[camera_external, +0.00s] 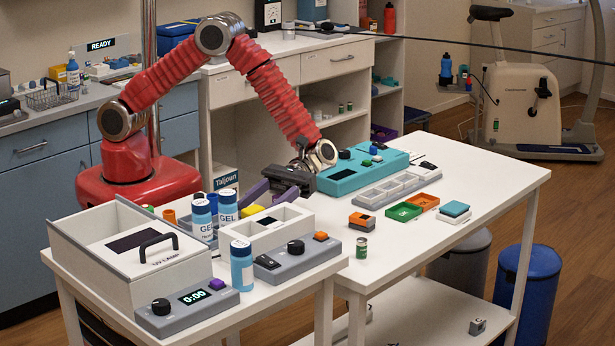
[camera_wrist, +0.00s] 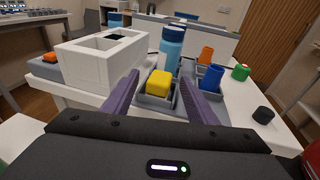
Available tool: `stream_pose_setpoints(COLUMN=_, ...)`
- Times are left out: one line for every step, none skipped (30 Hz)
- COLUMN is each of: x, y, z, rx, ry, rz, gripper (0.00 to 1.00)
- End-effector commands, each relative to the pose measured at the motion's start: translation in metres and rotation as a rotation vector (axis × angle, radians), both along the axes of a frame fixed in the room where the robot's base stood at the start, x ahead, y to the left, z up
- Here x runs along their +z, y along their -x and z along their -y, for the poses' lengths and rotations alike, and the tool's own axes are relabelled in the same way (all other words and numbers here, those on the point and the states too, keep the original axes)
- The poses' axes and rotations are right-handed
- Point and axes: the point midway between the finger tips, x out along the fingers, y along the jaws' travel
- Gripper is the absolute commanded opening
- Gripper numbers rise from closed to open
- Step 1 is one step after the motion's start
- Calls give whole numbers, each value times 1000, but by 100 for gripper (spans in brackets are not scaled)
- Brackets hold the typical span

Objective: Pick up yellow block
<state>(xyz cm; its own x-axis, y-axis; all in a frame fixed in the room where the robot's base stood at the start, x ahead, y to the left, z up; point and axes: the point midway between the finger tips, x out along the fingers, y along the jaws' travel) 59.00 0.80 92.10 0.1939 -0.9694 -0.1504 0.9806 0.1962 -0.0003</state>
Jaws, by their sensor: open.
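The yellow block (camera_wrist: 159,82) sits in a compartment of a grey tray (camera_wrist: 154,101) in the wrist view. In the external view the yellow block (camera_external: 251,210) is partly hidden behind the white divided box. My gripper (camera_external: 257,201) is open, with its purple fingers apart and pointing toward the block. In the wrist view the two fingers of my gripper (camera_wrist: 160,76) lie left and right of the block. Nothing is held between them. Whether the fingertips are level with the block or above it is unclear.
The white divided box (camera_wrist: 95,65) stands left of the block in the wrist view. A blue-and-white bottle (camera_wrist: 170,50) stands just behind it. A blue cup (camera_wrist: 210,76) and an orange cup (camera_wrist: 206,56) are to the right. A UV lamp box (camera_external: 135,245) stands at front left.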

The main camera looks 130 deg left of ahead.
Motion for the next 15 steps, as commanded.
stream_pose_setpoints(x=0, y=0, z=1, rx=0, ry=0, rz=0, gripper=52)
stream_pose_setpoints(x=0, y=0, z=1, rx=0, ry=0, rz=0, gripper=52)
stream_pose_setpoints(x=0, y=0, z=0, rx=0, ry=0, rz=0, gripper=52)
stream_pose_setpoints(x=0, y=0, z=0, rx=0, ry=0, rz=0, gripper=52)
stream_pose_setpoints(x=0, y=0, z=0, rx=0, ry=0, rz=0, gripper=52)
stream_pose_setpoints(x=0, y=0, z=0, rx=0, ry=0, rz=0, gripper=52)
stream_pose_setpoints(x=0, y=0, z=0, rx=0, ry=0, rz=0, gripper=52)
stream_pose_setpoints(x=0, y=0, z=0, rx=0, ry=0, rz=0, gripper=52)
stream_pose_setpoints(x=0, y=0, z=0, rx=0, ry=0, rz=0, gripper=52)
stream_pose_setpoints(x=0, y=0, z=0, rx=0, ry=0, rz=0, gripper=52)
stream_pose_setpoints(x=0, y=0, z=0, rx=0, ry=0, rz=0, gripper=52)
stream_pose_setpoints(x=0, y=0, z=0, rx=0, ry=0, rz=0, gripper=52)
stream_pose_setpoints(x=0, y=0, z=0, rx=0, ry=0, rz=0, gripper=52)
stream_pose_setpoints(x=0, y=0, z=0, rx=0, ry=0, rz=0, gripper=52)
stream_pose_setpoints(x=0, y=0, z=0, rx=0, ry=0, rz=0, gripper=52)
